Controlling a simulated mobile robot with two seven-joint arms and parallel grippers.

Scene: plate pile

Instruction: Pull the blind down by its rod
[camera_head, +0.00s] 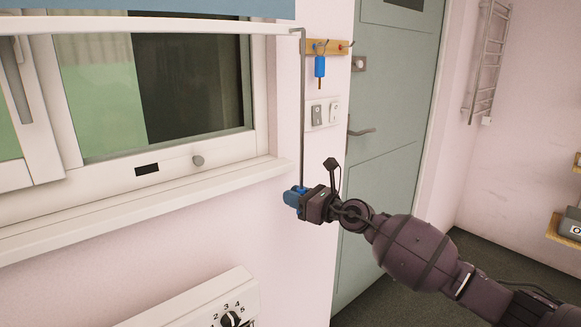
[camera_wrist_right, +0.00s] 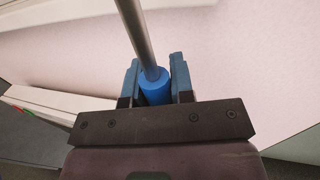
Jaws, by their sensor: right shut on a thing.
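The blue blind (camera_head: 210,8) shows as a strip along the top of the window in the head view. A white bar (camera_head: 140,25) runs along its lower edge. A thin grey rod (camera_head: 303,110) hangs from the right end of this bar, in front of the wall. My right gripper (camera_head: 295,197) is shut on the rod's lower end. In the right wrist view the rod (camera_wrist_right: 138,35) ends in a blue handle (camera_wrist_right: 155,85), which sits between the two fingers of my right gripper (camera_wrist_right: 155,75). My left gripper is not in view.
The window sill (camera_head: 150,205) juts out left of my right gripper. A white heater (camera_head: 205,300) with a numbered dial stands below. A hook rack (camera_head: 327,46) with a blue-tagged key hangs right of the rod, above switches (camera_head: 325,113). A green door (camera_head: 385,130) stands beyond.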

